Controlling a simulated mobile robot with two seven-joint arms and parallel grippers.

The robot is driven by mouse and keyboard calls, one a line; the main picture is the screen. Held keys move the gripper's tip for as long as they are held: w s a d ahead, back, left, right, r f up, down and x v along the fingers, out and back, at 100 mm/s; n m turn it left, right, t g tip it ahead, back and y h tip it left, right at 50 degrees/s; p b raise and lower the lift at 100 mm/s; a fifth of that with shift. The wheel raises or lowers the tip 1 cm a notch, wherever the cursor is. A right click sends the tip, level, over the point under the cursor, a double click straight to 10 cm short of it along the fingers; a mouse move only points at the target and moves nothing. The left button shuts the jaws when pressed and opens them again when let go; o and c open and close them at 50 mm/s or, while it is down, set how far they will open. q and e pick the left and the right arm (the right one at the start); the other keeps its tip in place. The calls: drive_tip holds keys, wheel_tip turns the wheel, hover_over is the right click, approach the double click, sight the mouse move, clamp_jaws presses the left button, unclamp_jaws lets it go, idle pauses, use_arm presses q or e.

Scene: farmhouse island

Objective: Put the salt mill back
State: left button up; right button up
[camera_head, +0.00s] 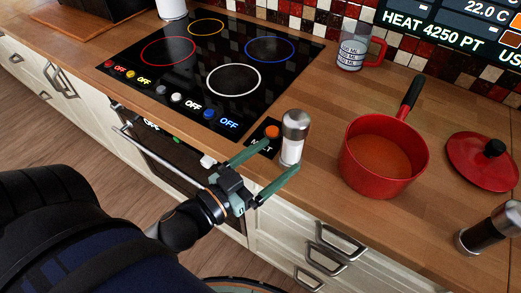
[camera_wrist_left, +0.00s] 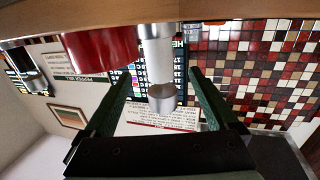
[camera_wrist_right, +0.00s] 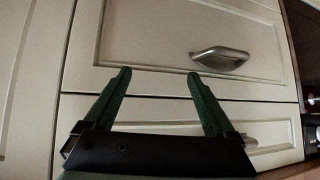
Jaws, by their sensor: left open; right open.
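The salt mill (camera_head: 293,138), white with a silver top, stands upright on the wooden counter near the stove's front right corner. It is beside, perhaps partly over, a small black mat (camera_head: 258,150) with partly hidden lettering and an orange spot. My left gripper (camera_head: 282,157) is open at the mill, one finger on each side. In the left wrist view, which is upside down, the mill (camera_wrist_left: 158,62) shows between the open fingers (camera_wrist_left: 160,73); I cannot tell whether they touch it. My right gripper (camera_wrist_right: 158,73) is open and empty before cream drawers, outside the head view.
A red pot (camera_head: 371,181) of orange soup stands right of the mill, its red lid (camera_head: 480,165) beyond. A dark pepper mill (camera_head: 480,235) stands at the right front. A measuring cup (camera_head: 351,52) is behind. The black stove (camera_head: 215,70) is to the left.

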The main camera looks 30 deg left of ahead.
use_arm(q)
drive_tip(key=shift+v, duration=1.5)
use_arm(e)
drive_tip(key=shift+f, duration=0.45)
